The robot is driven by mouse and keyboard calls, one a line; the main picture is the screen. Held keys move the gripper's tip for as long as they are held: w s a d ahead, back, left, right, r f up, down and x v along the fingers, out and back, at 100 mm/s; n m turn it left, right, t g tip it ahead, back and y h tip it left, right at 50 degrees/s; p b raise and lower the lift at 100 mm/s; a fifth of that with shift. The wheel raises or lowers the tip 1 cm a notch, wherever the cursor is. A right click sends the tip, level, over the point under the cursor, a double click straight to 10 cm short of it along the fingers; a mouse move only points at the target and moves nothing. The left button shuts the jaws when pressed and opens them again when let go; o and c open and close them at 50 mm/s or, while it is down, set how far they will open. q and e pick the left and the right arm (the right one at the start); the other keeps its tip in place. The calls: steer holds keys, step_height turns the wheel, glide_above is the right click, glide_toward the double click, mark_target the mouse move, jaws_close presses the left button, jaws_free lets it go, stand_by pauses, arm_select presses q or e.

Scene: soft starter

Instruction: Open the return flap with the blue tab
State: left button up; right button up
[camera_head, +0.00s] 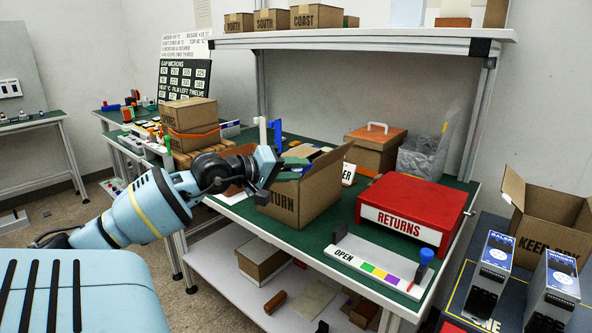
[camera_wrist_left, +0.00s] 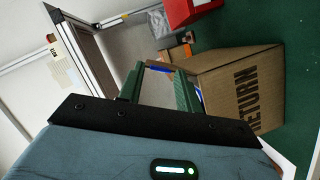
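A red box marked RETURNS (camera_head: 408,213) sits on the green bench top with its lid flat; its red body shows in part at the top of the left wrist view (camera_wrist_left: 185,12). A small blue tab-like piece (camera_head: 426,257) stands at the right end of a pale strip marked OPEN (camera_head: 375,270), in front of the red box. I cannot tell whether it belongs to a flap. My left gripper (camera_head: 292,168) is over the left edge of an open cardboard box marked RETURN (camera_head: 318,203). Its green fingers (camera_wrist_left: 158,92) are apart, with a blue item (camera_wrist_left: 158,68) visible beyond them. My right gripper is out of view.
A brown lidded box (camera_head: 374,152) and a clear bin (camera_head: 423,158) stand at the back. A cardboard box (camera_head: 545,225) and blue-grey devices (camera_head: 490,275) stand at the right. A loaded shelf (camera_head: 365,41) spans above the bench.

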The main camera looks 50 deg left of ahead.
arm_select(q)
steer(key=v, duration=0.7)
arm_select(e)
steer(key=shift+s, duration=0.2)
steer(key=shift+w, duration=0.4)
